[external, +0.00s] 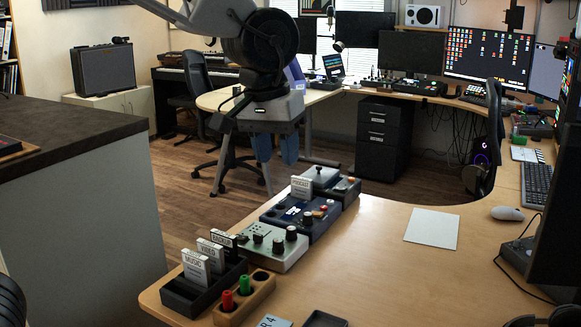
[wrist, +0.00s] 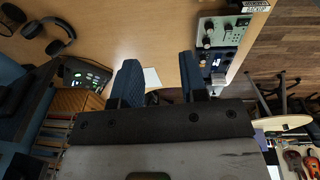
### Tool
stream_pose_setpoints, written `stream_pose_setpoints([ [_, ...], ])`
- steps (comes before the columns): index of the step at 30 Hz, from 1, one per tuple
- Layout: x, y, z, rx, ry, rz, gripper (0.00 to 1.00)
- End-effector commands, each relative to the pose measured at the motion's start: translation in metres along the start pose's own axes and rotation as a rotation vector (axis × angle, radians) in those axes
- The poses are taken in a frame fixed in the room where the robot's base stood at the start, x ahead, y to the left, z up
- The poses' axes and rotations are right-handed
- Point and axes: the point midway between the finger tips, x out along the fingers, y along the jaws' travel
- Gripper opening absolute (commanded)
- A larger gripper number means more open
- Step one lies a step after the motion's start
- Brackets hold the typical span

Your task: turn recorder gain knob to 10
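A dark blue box with a small lit screen and knobs (external: 318,226) stands in the row of devices on the near desk. In front of it is a grey-green box with several black knobs (external: 288,256). I cannot tell which box is the recorder, and no knob markings are readable. The grey-green box (wrist: 213,25) and part of the blue box (wrist: 228,63) also show at the upper right of the wrist view. My gripper (external: 276,150) is open and empty, above and behind the row. Its two blue fingers stand apart in the wrist view (wrist: 159,68), left of the boxes.
A dark card holder with labelled cards (external: 192,300) and a wooden holder with red and green pegs (external: 232,314) stand near the front. A further grey box (external: 322,178) ends the row. White paper (external: 432,228) lies on mostly clear desk at right.

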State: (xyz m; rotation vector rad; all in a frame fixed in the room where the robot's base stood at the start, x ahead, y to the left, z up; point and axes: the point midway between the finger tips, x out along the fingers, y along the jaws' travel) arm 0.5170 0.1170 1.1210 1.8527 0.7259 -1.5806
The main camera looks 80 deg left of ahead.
Motion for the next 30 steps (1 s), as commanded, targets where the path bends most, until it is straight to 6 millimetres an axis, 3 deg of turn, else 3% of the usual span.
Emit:
stream_pose_setpoints([
  [3, 0.021, -0.001, -0.040, -0.136, -0.010, -0.016, 0.40],
  [14, 0.094, -0.022, -0.155, -0.552, -0.026, -0.057, 0.40],
  [24, 0.184, -0.070, -0.250, -0.944, -0.035, -0.099, 0.40],
  [30, 0.232, -0.103, -0.289, -1.137, -0.035, -0.119, 0.40],
])
